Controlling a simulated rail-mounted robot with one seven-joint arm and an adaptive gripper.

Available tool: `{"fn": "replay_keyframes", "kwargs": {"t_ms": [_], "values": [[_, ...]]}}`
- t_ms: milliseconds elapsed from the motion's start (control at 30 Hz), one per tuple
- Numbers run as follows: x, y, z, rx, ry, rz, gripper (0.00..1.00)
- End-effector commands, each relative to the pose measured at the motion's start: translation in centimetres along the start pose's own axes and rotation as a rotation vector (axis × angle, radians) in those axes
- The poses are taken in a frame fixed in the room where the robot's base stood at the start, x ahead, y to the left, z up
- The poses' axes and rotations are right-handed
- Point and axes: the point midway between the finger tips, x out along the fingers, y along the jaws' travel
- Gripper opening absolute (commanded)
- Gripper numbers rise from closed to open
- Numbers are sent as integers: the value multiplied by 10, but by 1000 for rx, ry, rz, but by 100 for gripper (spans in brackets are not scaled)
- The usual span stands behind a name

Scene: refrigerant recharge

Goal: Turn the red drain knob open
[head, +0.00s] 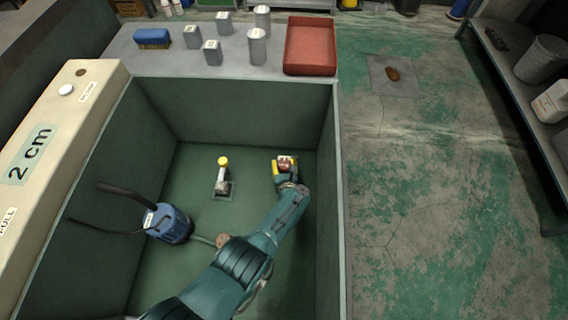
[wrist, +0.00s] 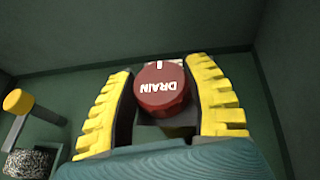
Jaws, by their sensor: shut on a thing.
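The red drain knob (wrist: 162,88) shows in the wrist view with the word DRAIN upside down and a white mark at its far edge. My gripper (wrist: 165,100) has its two yellow ribbed fingers on either side of the knob, shut on it. In the head view my gripper (head: 285,166) is low in the right part of the green pit, with a bit of the red knob (head: 286,162) showing between the yellow fingers. The knob's base is mostly hidden.
A yellow-capped fitting (head: 223,163) stands left of my gripper; its cap shows in the wrist view (wrist: 18,101). A blue canister (head: 168,224) with dark hoses is farther left. Pit walls (head: 327,150) stand close on the right. A red tray (head: 310,50) and several grey cans sit on the ledge.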

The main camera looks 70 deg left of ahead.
Motion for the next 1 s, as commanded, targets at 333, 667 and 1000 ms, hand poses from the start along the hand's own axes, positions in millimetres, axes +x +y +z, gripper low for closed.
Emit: {"fn": "replay_keyframes", "kwargs": {"t_ms": [333, 667, 1000], "values": [[0, 0, 0, -1, 1, 0, 80], [-4, 0, -2, 1, 1, -1, 80], [-31, 0, -2, 1, 2, -2, 80]]}}
